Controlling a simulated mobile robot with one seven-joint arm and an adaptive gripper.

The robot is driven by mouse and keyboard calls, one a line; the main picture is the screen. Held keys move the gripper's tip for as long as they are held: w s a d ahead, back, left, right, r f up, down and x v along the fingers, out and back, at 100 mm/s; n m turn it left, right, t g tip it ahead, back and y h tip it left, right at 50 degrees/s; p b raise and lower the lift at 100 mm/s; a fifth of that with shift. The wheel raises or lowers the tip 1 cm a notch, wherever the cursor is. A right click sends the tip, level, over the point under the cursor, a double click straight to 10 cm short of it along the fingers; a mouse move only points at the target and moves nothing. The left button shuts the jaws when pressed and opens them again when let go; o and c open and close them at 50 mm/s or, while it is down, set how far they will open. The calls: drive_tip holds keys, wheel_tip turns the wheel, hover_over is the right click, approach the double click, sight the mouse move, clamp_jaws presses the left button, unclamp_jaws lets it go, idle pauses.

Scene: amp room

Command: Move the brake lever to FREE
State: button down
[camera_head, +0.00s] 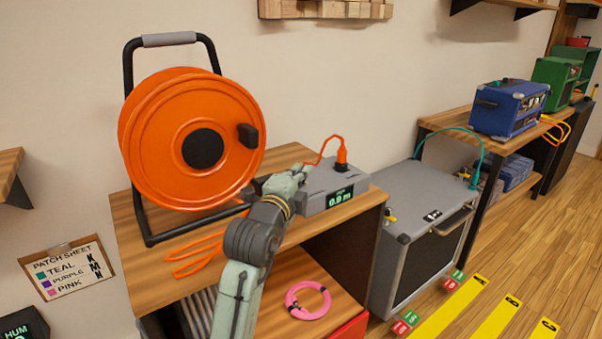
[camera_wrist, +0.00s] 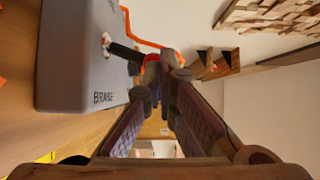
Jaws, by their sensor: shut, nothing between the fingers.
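The brake box is a grey unit (camera_head: 322,186) on the wooden bench, with a green display reading 0.9 m. In the wrist view its grey side (camera_wrist: 80,60) shows the word BRAKE. The brake lever (camera_wrist: 124,52) is a dark rod on a small metal pivot, with a reddish end partly hidden by my fingertips. My gripper (camera_wrist: 165,72) is shut and empty, its tips at or close to the lever's end; I cannot tell whether they touch. In the head view my gripper (camera_head: 286,182) is at the box's left side and hides the lever there. No FREE mark is readable.
An orange cable reel (camera_head: 190,140) in a black frame stands on the bench, left of the box. An orange cable (camera_head: 322,148) runs to a plug on the box. A pink cable coil (camera_head: 307,300) lies on the lower shelf. A grey amp (camera_head: 420,205) stands to the right.

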drive_tip(key=shift+w+a+r+n+g+p, duration=0.25)
drive_tip(key=shift+n+g+p, duration=0.2)
drive_tip(key=shift+p, duration=0.3)
drive_tip(key=shift+w+a+r+n+g+p, duration=0.15)
drive_tip(key=shift+w+r+n+g+p, duration=0.25)
drive_tip(key=shift+p, duration=0.3)
drive_tip(key=shift+w+a+n+g+p, duration=0.25)
drive_tip(key=shift+n+p, duration=0.15)
drive_tip(key=shift+n, duration=0.15)
drive_tip(key=shift+w+a, duration=0.1)
drive_tip(key=shift+w, duration=0.1)
drive_tip(key=shift+w+a+b, duration=0.35)
drive_tip(key=shift+w+b, duration=0.05)
drive_tip(key=shift+s, duration=0.1)
